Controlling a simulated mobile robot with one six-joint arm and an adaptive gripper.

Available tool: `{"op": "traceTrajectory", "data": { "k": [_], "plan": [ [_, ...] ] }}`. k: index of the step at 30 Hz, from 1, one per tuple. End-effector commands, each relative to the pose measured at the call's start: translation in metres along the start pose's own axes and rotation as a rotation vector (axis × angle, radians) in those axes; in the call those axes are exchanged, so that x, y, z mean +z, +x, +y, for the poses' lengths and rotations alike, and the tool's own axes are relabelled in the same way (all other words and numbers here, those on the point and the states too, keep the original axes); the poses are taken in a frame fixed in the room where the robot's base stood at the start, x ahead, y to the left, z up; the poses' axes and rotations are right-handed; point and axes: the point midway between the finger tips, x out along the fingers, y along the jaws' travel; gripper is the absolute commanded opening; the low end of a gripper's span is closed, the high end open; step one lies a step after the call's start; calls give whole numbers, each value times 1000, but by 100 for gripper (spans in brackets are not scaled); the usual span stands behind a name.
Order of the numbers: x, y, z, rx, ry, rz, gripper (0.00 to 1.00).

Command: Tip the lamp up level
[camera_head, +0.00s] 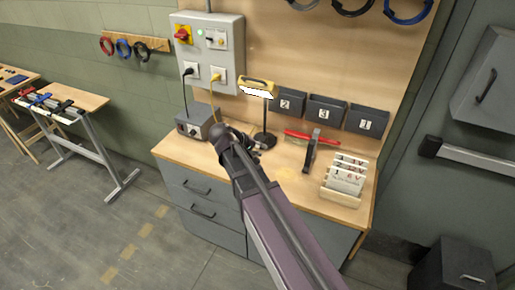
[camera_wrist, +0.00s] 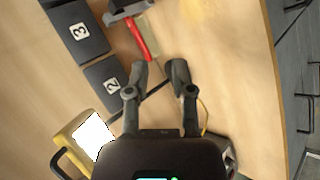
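The lamp has a yellow head (camera_head: 258,83) with a glowing white panel, on a thin black post with a dark round foot (camera_head: 265,140) on the workbench. The panel faces forward and somewhat down; the exact tilt is hard to tell. My gripper (camera_head: 220,131) is left of the lamp's post in the head view, above the bench front. In the wrist view its two fingers (camera_wrist: 159,70) are apart with nothing clearly held between them. A thin dark bar, likely the post, passes behind them.
A grey box (camera_head: 195,124) with cables stands left of the lamp. A wall panel (camera_head: 208,50) and numbered bins (camera_head: 325,109) are behind.

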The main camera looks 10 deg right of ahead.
Motion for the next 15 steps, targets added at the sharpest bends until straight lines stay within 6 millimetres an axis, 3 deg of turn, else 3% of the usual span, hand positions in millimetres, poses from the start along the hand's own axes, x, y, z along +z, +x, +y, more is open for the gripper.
{"op": "traceTrajectory", "data": {
  "k": [6,9,15],
  "plan": [
    [0,0,0,0,-1,0,28],
    [0,0,0,4,0,2,0],
    [-5,5,4,68,13,20,0]
  ]
}}
